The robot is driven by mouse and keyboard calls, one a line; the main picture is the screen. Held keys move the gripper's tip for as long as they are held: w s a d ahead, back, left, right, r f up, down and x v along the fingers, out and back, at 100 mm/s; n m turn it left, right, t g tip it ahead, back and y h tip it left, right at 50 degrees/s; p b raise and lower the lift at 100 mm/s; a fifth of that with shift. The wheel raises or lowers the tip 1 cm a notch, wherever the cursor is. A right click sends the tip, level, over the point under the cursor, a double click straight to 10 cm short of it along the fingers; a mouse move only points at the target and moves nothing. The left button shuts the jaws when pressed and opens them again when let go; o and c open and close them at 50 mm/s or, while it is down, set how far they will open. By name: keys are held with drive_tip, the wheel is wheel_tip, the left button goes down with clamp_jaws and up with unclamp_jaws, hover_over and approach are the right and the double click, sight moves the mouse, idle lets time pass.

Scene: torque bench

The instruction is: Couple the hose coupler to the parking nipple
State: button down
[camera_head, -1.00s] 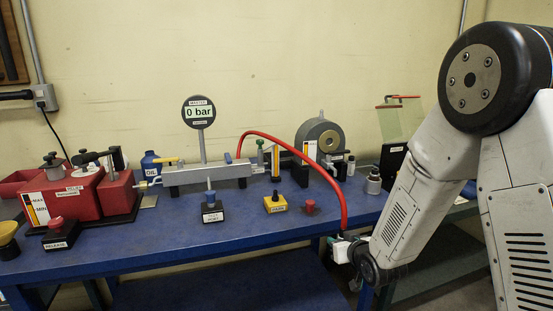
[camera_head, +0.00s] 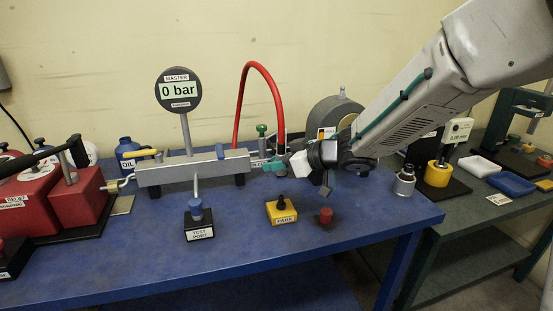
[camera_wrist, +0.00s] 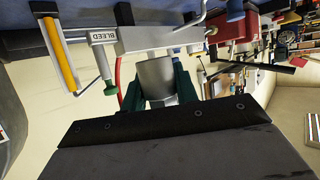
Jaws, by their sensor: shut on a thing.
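My gripper (camera_head: 302,168) is shut on the hose coupler (camera_head: 299,164), a pale, light-grey piece. In the wrist view the coupler (camera_wrist: 157,78) sits between the dark green fingers. The red hose (camera_head: 262,70) arches up from behind the bench manifold and comes down beside my gripper; its joint with the coupler is hidden. The parking nipple (camera_head: 282,202) is a small dark post on a yellow block (camera_head: 283,214) labelled PARK. It stands on the blue bench, below and slightly left of my gripper in the head view, apart from the coupler.
The grey manifold (camera_head: 190,169) with its gauge (camera_head: 178,90) reading 0 bar stands to the left. The test port (camera_head: 198,220) is left of the parking block, a red knob (camera_head: 325,216) right of it. The blue bench front (camera_head: 250,243) is clear.

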drive_tip(key=shift+d, duration=0.1)
drive_tip(key=shift+f, duration=0.15)
hover_over(281, 206)
drive_tip(key=w+a, duration=0.1)
drive_tip(key=w, duration=0.1)
drive_tip(key=shift+s+f, duration=0.2)
drive_tip(key=shift+f, duration=2.6)
drive_tip(key=shift+f, duration=0.2)
drive_tip(key=shift+f, duration=0.35)
drive_tip(key=shift+f, duration=0.15)
drive_tip(key=shift+f, duration=0.35)
drive_tip(key=shift+f, duration=0.7)
idle(0.4)
